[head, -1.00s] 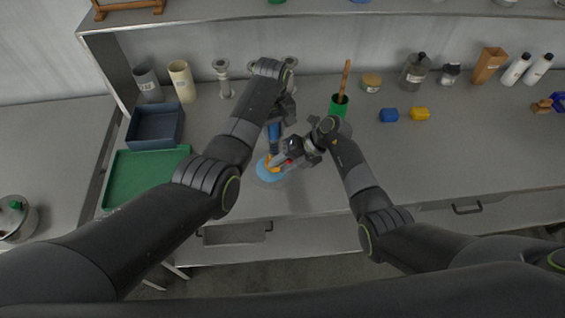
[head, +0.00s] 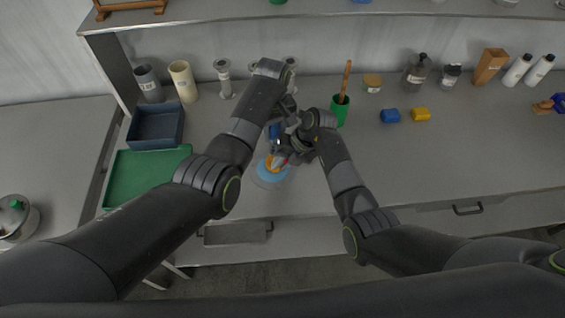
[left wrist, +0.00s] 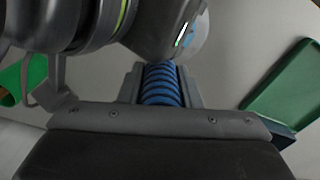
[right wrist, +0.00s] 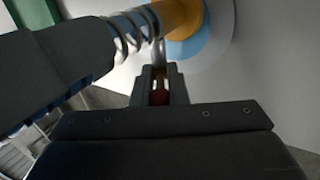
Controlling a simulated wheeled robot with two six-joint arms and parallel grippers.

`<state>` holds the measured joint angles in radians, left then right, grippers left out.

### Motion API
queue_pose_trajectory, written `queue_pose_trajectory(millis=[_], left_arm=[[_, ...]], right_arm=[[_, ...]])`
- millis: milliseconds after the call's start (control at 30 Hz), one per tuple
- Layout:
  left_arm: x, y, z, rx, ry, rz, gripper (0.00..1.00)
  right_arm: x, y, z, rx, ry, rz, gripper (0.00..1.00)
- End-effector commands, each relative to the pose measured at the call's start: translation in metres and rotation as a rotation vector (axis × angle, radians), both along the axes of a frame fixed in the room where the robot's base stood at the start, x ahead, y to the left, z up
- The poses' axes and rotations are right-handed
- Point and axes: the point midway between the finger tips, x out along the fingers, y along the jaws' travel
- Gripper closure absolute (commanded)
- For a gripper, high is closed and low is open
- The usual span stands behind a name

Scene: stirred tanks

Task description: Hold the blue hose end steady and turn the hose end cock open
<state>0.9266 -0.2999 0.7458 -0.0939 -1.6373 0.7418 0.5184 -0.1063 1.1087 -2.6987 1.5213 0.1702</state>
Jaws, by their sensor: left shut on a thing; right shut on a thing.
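The blue hose end (head: 274,131) shows beneath my left arm in the head view. My left gripper (left wrist: 160,88) is shut around the ribbed blue hose, which also shows between its fingers in the left wrist view (left wrist: 161,83). My right gripper (right wrist: 159,88) is shut on the cock's small red handle (right wrist: 160,97). The fingers hide most of the handle, so its exact angle is unclear.
A green tray (head: 147,176) and a dark blue-grey bin (head: 155,143) stand left of the arms. A green cup (head: 340,112) with a wooden handle stands close behind my right wrist. Blue (head: 390,116) and yellow (head: 421,114) blocks lie farther right. The right front bench is clear.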

Motion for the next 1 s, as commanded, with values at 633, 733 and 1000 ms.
queue_pose_trajectory(millis=[633, 733, 1000], left_arm=[[-0.0001, -0.0009, 0.0006, -0.001, 0.0, -0.001, 0.95], [-0.0001, -0.0008, 0.0006, -0.001, 0.0, 0.0, 0.95], [0.0001, -0.0005, 0.0006, -0.001, 0.0, 0.0, 0.95]], right_arm=[[0.0003, 0.0027, 0.0019, -0.125, 0.0, -0.001, 0.84], [0.0003, 0.0027, 0.002, -0.124, 0.0, -0.001, 0.71], [0.0003, 0.0027, 0.002, -0.124, 0.0, -0.001, 0.65]])
